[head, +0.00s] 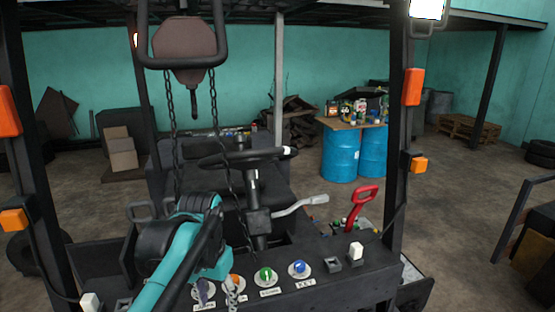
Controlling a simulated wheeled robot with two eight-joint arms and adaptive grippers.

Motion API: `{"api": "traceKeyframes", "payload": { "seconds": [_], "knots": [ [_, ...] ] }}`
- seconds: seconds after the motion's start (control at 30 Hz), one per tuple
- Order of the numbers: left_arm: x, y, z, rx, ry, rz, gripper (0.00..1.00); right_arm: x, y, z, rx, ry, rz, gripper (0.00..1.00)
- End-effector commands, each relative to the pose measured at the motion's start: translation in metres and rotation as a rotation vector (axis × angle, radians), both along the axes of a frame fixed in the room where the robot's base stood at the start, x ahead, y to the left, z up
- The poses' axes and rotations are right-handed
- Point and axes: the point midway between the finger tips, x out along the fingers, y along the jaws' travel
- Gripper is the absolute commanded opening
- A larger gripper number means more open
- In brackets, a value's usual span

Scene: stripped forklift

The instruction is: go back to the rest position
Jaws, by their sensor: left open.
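My left arm, teal and black, comes in from the lower left and bends over the left part of the forklift's dark control panel (333,277). My left gripper (204,289) is small and partly hidden behind the arm, low over the panel by the leftmost round control. It is open, and I see nothing held in it. An orange knob (235,281), a green knob (265,274) and a blue knob (299,267) stand in a row on the panel to its right. My right gripper is not in view.
A steering wheel (240,157) and a red lever (360,203) stand beyond the panel. A chain hoist (183,50) hangs above, its chains close to my arm. Dark posts flank both sides. Blue barrels (341,153) stand behind; the floor at right is mostly free.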

Motion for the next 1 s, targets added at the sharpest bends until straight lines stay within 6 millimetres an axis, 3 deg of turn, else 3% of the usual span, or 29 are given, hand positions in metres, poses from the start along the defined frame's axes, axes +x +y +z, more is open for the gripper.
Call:
{"api": "traceKeyframes", "payload": {
  "seconds": [0.27,0.47,0.57,0.8,1.0],
  "knots": [
    [-0.012,0.007,-0.045,-0.008,-0.064,0.034,0.53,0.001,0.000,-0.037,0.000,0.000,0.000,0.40],
    [-0.026,0.013,-0.096,-0.019,-0.140,0.073,0.53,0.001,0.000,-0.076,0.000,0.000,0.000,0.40],
    [-0.036,0.018,-0.134,-0.026,-0.196,0.099,0.53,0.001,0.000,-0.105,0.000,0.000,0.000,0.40],
    [-0.068,0.031,-0.256,-0.054,-0.373,0.187,0.53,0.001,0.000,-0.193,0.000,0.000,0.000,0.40],
    [-0.088,0.040,-0.341,-0.079,-0.506,0.250,0.53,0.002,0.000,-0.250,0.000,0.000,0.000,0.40]
  ]
}}
